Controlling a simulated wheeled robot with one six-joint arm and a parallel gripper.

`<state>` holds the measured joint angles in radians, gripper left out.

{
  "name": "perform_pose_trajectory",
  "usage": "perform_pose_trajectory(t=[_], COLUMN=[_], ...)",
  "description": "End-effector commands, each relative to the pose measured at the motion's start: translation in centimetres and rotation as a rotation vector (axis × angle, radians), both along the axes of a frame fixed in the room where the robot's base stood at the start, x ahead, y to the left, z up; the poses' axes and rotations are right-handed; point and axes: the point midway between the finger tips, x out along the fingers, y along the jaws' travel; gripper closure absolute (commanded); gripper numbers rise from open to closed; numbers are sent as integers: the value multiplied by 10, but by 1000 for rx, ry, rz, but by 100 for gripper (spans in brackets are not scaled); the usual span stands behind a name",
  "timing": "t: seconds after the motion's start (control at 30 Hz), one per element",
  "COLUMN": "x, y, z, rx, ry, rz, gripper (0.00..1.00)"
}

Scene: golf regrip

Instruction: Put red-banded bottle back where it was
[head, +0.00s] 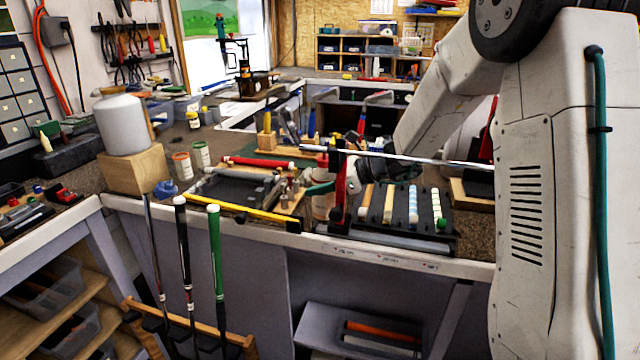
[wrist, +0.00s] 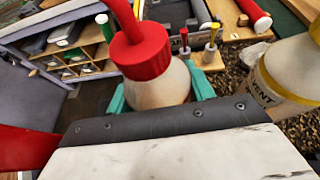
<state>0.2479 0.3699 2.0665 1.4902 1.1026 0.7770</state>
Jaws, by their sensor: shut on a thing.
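My gripper (wrist: 158,88) is shut on a pale squeeze bottle with a red collar and red spout (wrist: 143,50). Its teal jaws show on both sides of the bottle body in the wrist view. The lower part of the bottle is hidden behind the wrist. In the head view my gripper (head: 322,188) is over the front of the bench, between the yellow level and the tray of coloured strips. The held bottle is mostly hidden there. A second pale bottle with a yellow band and a label ending in "VENT" (wrist: 270,85) stands close on the right in the wrist view.
A golf shaft (head: 400,157) runs level across the bench, close to my arm. A yellow level (head: 240,215) lies along the front edge. The strip tray (head: 440,238) is right of my gripper. Several clubs (head: 216,255) stand in a rack in front of the bench.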

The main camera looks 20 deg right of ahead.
Motion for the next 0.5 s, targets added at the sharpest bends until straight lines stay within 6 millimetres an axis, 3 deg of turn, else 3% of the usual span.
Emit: perform_pose_trajectory(t=[0.2, 0.23, 0.3, 0.5], x=[0, 0, 0, 0], y=[0, 0, 0, 0], z=[-3, -3, -2, -2], rx=[1, 0, 0, 0], ry=[1, 0, 0, 0], rz=[1, 1, 1, 1], gripper=[76, 42, 26, 26])
